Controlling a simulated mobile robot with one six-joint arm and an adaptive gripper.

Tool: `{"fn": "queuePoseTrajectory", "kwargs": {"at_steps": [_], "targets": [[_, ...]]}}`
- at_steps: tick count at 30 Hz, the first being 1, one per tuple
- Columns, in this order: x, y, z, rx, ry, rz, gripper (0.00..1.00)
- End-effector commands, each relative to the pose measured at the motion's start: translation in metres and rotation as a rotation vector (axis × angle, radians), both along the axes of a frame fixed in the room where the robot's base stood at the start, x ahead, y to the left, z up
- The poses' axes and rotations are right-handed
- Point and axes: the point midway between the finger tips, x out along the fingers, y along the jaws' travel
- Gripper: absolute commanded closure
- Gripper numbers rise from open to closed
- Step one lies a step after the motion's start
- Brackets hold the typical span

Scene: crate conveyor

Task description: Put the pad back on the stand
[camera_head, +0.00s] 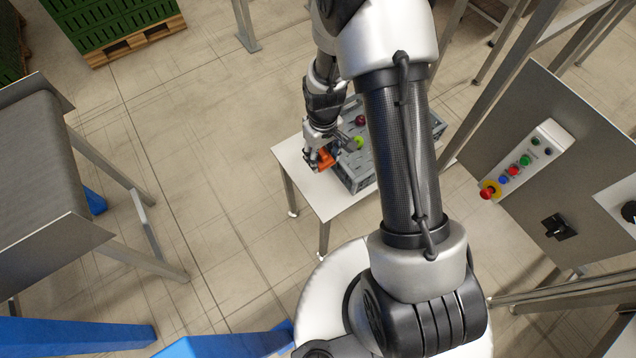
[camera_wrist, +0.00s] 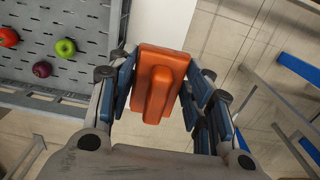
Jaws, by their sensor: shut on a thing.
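An orange pad (camera_wrist: 160,82) with a raised ridge is held between the blue-lined fingers of my gripper (camera_wrist: 158,100) in the wrist view. My gripper (camera_head: 318,160) is shut on the pad, which shows as a small orange piece (camera_head: 326,158) in the head view. The pad is over the left end of a white table (camera_head: 318,190), beside a grey crate. I cannot tell whether the pad touches the table. No stand can be made out for certain; the white table may be it.
The grey crate (camera_wrist: 75,100) holds a red apple (camera_wrist: 8,37), a green apple (camera_wrist: 66,47) and a dark purple fruit (camera_wrist: 42,69). A control panel (camera_head: 525,160) with buttons stands at the right. A conveyor (camera_head: 40,170) stands at the left. Open floor lies between conveyor and table.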

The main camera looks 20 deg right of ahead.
Motion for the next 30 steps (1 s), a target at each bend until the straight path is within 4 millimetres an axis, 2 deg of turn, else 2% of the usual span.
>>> {"fn": "queuePoseTrajectory", "kwargs": {"at_steps": [1,6,13,17,23,30], "targets": [[-0.002,0.0,-0.016,0.0,0.005,0.001,0.76],[-0.002,0.0,-0.063,0.0,0.006,0.0,0.76],[-0.002,0.0,-0.121,0.0,0.004,-0.001,0.76],[-0.001,0.0,-0.14,0.0,0.002,-0.002,0.76],[-0.001,0.0,-0.152,0.0,0.002,-0.002,0.76],[-0.001,0.0,-0.187,0.0,0.003,-0.002,0.76]]}}
